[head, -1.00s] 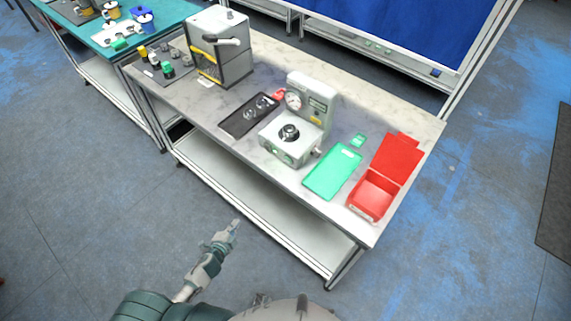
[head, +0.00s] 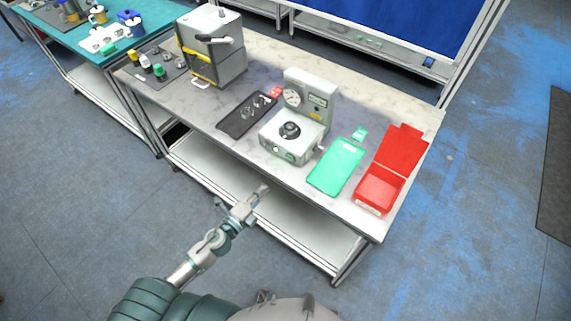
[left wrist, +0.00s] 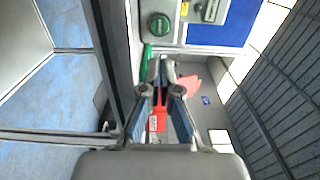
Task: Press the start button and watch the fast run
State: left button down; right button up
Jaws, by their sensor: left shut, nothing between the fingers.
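The grey test machine (head: 292,130) with a round gauge stands on the bench, a dark round fixture on its base. A small green start button (head: 290,157) shows on its lower front face. In the left wrist view, the green button (left wrist: 159,25) shows large on the machine's pale face, beyond the fingers. My left gripper (head: 264,188) is shut and empty. It is in front of the bench, below the tabletop edge and apart from the button. Its fingers (left wrist: 160,72) also show in the left wrist view. My right gripper is not in view.
A black tray (head: 246,116) with rings lies left of the machine. A green tray (head: 336,168) and an open red bin (head: 378,191) are to its right. A grey boxy machine (head: 212,48) stands at the bench's far left. Open floor lies in front of the bench.

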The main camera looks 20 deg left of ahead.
aim_at(289, 159)
pick_arm(q)
jog(key=p+x, duration=0.2)
jog(key=x, duration=0.9)
jog(key=shift+w+a, duration=0.15)
jog(key=shift+w, duration=0.1)
jog(key=shift+w+d+f, duration=0.1)
jog(key=shift+w+d, duration=0.3)
jog(key=shift+w, duration=0.25)
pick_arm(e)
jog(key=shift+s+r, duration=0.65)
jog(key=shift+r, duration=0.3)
